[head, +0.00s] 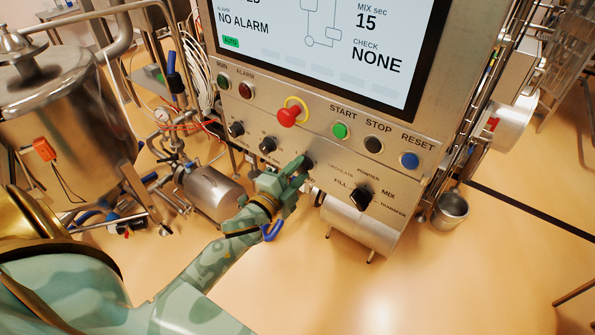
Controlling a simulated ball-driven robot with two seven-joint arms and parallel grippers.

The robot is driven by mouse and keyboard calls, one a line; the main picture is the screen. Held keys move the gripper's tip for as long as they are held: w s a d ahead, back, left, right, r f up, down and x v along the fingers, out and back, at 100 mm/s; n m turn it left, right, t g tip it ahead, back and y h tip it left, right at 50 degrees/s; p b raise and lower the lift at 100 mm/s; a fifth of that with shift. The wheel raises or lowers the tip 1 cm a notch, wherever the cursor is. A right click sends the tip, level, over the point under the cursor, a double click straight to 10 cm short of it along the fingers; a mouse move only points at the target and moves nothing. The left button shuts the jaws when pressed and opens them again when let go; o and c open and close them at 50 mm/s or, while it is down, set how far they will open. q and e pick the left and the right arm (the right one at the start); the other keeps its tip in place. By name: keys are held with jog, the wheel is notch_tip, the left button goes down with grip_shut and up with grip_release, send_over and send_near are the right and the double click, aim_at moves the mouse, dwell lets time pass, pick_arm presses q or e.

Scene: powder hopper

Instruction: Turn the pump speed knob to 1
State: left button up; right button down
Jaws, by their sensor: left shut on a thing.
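The steel control panel (330,150) carries a row of three small black knobs below its lamps. The left knob (236,129) and the middle knob (268,145) are free. My left gripper (298,166) is shut on the right knob (308,162) of this row, whose body is mostly hidden by the fingers. The labels and scale marks at these knobs are too small or covered to read, so I cannot tell its setting or which one is named pump speed. My right gripper is not in view.
A larger selector (361,198) marked FILL, MIX and TRANSFER sits right of my gripper. Above are a red emergency button (288,117), a green START button (341,131), a black STOP button (373,145) and a blue RESET button (410,160). A screen (330,40) is higher up.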

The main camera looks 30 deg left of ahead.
pick_arm(q)
jog(key=shift+f, duration=0.1)
jog(key=o, duration=1)
jog(key=shift+s, duration=0.1)
jog(key=s+b, duration=0.1)
jog(key=s, duration=0.4)
jog(key=s+b, duration=0.1)
jog(key=s, duration=0.4)
jog(key=s+a+b, duration=0.1)
jog(key=s+b, duration=0.1)
jog(key=s, duration=0.4)
jog(key=shift+f, duration=0.25)
